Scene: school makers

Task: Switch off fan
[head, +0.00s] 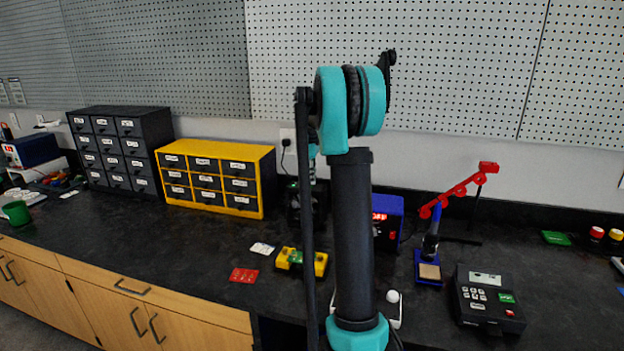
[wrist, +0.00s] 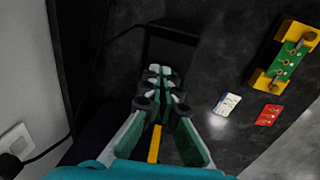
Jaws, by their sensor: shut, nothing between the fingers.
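A dark, box-framed device (head: 294,212), which looks like the fan, stands on the bench to the right of the yellow drawer cabinet. My arm partly covers it in the head view. In the wrist view a dark square frame (wrist: 196,38), likely the same device, lies just beyond my fingertips. My gripper (wrist: 160,74) is shut and empty, pointing down toward it. I cannot tell whether the fingertips touch it. No switch is clear in either view, and I cannot tell whether the fan is running.
A yellow drawer cabinet (head: 264,188) stands left of the device. A yellow-green board (head: 316,264), a red card (head: 244,275) and a white card (head: 262,248) lie in front. A blue powered unit (head: 394,210) is to the right. A wall outlet (wrist: 14,140) is close by.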

